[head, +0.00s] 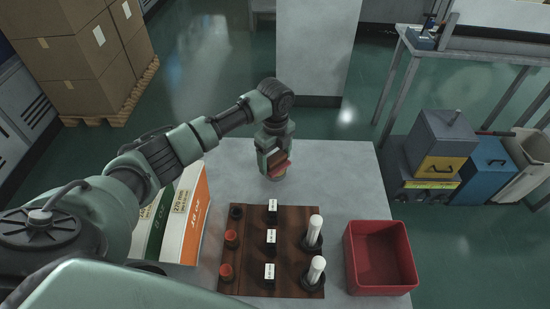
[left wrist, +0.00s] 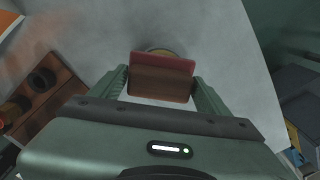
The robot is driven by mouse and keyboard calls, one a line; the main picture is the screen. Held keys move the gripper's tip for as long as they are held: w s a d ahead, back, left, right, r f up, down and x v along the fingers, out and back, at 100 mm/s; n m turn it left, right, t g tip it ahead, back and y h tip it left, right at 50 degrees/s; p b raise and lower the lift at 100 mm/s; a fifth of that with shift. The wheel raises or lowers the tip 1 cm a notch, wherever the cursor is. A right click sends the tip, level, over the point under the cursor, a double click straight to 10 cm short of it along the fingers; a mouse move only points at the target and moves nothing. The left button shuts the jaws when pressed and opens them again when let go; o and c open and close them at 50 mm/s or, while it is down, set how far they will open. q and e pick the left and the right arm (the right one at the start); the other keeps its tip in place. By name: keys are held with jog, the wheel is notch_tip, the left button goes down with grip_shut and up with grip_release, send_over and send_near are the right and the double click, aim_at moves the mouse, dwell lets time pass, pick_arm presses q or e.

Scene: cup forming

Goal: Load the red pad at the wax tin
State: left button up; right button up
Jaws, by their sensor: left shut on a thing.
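My left gripper (head: 275,160) is shut on the red pad (head: 281,166), above the far part of the table. In the left wrist view the fingers (left wrist: 162,88) hold the pad (left wrist: 162,64) from both sides; it shows a red edge and a brown face. The wax tin (left wrist: 158,50) shows only as a round rim just beyond the pad, mostly hidden by it. In the head view a bit of the tin (head: 277,177) shows under the pad. I cannot tell whether pad and tin touch. My right gripper is not in view.
A brown tray (head: 250,288) holds red-topped round pieces (head: 231,239), black labelled blocks (head: 271,237) and white cylinders (head: 315,229). A red bin (head: 380,286) stands right of it, tall boxes (head: 188,215) left. The table (head: 335,170) is clear right of my gripper.

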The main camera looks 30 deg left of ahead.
aim_at(275, 157)
pick_arm(q)
jog(key=shift+f, duration=0.5)
dwell(0.8)
dwell(0.8)
jog(key=shift+f, duration=0.1)
dwell(1.0)
notch_tip(275, 157, up, 2)
jog(key=shift+p, duration=1.25)
notch_tip(275, 157, up, 5)
jog(key=p, duration=0.5)
